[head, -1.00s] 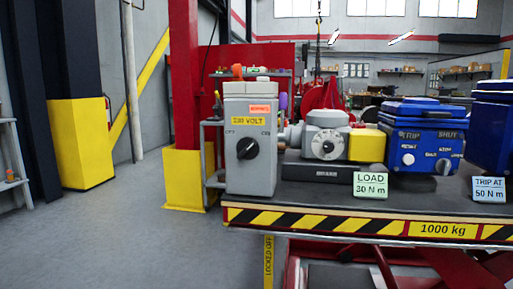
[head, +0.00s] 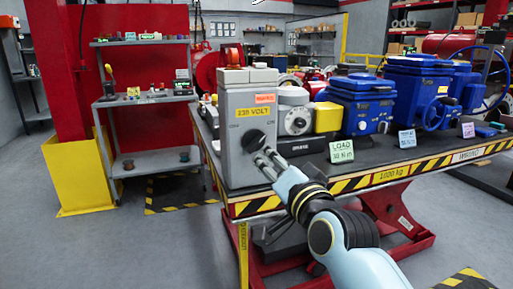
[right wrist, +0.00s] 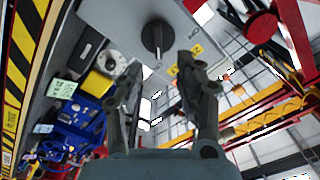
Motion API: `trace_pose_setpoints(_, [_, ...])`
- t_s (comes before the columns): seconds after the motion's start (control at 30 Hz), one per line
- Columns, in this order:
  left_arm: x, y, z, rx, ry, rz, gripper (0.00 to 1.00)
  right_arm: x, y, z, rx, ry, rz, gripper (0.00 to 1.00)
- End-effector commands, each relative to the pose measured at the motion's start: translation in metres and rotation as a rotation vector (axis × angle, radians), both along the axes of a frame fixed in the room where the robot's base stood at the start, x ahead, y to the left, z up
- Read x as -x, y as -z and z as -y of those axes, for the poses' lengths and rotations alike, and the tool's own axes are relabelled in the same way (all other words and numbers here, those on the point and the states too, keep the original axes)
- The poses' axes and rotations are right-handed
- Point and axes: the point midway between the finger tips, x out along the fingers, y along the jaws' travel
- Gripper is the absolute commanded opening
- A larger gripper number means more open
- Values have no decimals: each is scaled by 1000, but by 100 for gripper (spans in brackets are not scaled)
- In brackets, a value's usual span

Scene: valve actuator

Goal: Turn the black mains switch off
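The black mains switch (head: 252,141) is a round rotary knob on the front of a grey box (head: 238,170) with a yellow "230 VOLT" label (head: 251,112). In the right wrist view the knob (right wrist: 157,38) stands out from the grey panel, with its raised grip roughly along the picture's vertical. My right gripper (head: 265,156) is just in front of the knob, to its lower right. In the right wrist view its two fingers (right wrist: 160,64) are spread apart and empty, with the knob beyond the gap between the tips. Contact is not visible. My left gripper is not in view.
The box stands at the left end of a lift table (head: 400,173) with striped edges. A grey actuator with a dial (head: 294,121), a yellow block (head: 327,117) and blue actuators (head: 343,104) stand to its right. A grey shelf (head: 148,97) is to the left. Floor in front is clear.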

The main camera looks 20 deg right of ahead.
Motion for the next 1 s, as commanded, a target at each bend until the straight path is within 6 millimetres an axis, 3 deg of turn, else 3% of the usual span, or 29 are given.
trace_pose_setpoints(0.3, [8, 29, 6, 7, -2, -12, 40, -62, 6, -2, 2, 0, 0, 36])
trace_pose_setpoints(0.5, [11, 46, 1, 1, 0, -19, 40, -90, 6, -3, 4, 0, -3, 36])
trace_pose_setpoints(0.9, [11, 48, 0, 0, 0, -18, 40, -98, 2, -3, 3, 0, -3, 36])
trace_pose_setpoints(1.0, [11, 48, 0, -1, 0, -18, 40, -98, 2, -3, 3, 0, -3, 22])
